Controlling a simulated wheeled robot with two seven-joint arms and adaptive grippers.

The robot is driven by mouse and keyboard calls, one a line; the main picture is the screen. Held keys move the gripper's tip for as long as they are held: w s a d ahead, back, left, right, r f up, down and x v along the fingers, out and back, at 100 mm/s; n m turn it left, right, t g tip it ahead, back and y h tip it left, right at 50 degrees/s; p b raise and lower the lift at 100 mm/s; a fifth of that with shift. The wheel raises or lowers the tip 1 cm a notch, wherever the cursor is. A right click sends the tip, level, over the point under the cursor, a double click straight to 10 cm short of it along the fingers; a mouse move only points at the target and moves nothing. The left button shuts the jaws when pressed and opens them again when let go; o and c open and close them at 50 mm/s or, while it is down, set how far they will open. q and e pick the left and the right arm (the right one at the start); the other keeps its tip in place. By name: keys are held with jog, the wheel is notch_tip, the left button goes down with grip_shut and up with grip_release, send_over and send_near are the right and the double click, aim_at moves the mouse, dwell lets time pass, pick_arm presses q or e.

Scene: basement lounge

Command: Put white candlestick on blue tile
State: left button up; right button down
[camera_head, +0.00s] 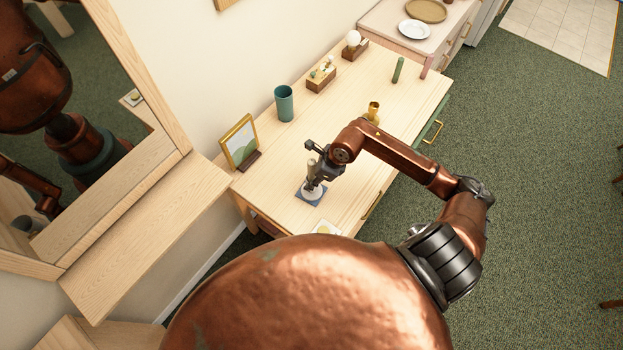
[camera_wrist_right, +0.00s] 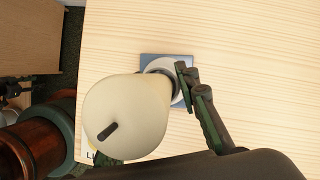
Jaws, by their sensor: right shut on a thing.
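The white candlestick (camera_head: 313,191) stands on or just above the blue tile (camera_head: 302,195) near the desk's near end; I cannot tell whether its base touches. It carries a pale cream candle, whose top and dark wick fill the middle of the right wrist view (camera_wrist_right: 125,115). The round white base (camera_wrist_right: 163,66) lies over the blue tile (camera_wrist_right: 180,57), part of which shows around it. My right gripper (camera_head: 318,174) is shut on the candlestick, with one dark finger at its right side in the wrist view; the other is mostly hidden. My left gripper is not in view.
A white tile with a yellow motif (camera_head: 326,228) lies nearer me. A picture frame (camera_head: 240,143), teal cup (camera_head: 284,103), gold holder (camera_head: 373,111) and green cylinder (camera_head: 398,70) stand on the desk (camera_head: 335,110). A mirror (camera_head: 95,120) is at left. The desk's middle is clear.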

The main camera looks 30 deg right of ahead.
jog(key=c, duration=1.5)
grip_release()
jog(key=shift+o, duration=0.2)
jog(key=shift+r, duration=0.1)
jog(key=v, duration=1.2)
jog(key=shift+a, duration=0.1)
